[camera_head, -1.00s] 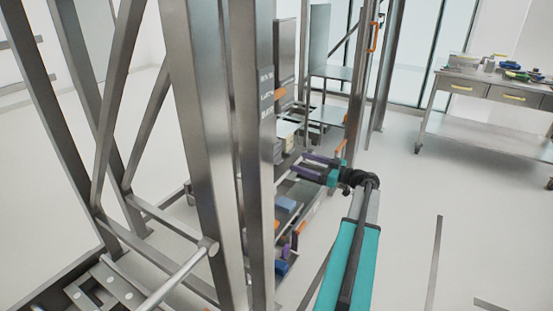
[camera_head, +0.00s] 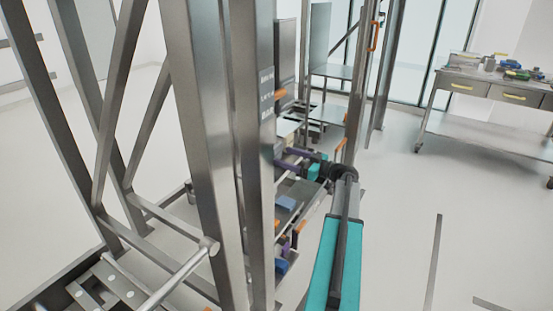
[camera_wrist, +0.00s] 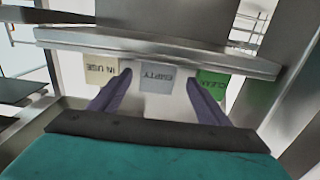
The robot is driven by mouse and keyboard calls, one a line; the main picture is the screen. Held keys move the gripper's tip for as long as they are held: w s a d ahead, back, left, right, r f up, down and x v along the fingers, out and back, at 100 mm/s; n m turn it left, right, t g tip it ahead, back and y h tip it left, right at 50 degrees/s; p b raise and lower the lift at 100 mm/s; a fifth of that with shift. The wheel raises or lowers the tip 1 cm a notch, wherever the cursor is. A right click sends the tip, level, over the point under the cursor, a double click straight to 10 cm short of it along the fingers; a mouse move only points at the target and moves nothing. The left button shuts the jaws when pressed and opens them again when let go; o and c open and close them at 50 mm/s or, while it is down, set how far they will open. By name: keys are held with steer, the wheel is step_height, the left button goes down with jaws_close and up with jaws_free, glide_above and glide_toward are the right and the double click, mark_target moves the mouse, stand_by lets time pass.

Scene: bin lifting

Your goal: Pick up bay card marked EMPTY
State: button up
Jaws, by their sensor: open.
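The bay card marked EMPTY (camera_wrist: 158,78) is grey and hangs below a metal rail, its text upside down in the wrist view. It is the middle one of three cards. My gripper (camera_wrist: 158,92) is open, its two purple fingers pointing toward the rail, one on each side of the EMPTY card's line. I cannot tell whether the card lies between the fingertips in depth. In the head view my gripper (camera_head: 292,157) reaches into the rack, its fingers partly hidden by an upright. I cannot make out the EMPTY card there.
A cream IN USE card (camera_wrist: 101,70) is left of the EMPTY card and a green CLEAN card (camera_wrist: 212,84) is right. A metal rail (camera_wrist: 158,50) runs above them. Rack uprights (camera_head: 203,150) stand close to my arm. A workbench (camera_head: 490,95) stands at the right with open floor before it.

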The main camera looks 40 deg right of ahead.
mark_target(278, 153)
steer(key=shift+p+x, duration=0.65)
steer(key=shift+x, duration=1.95)
steer(key=shift+d+r, duration=0.15)
steer(key=c, duration=1.2)
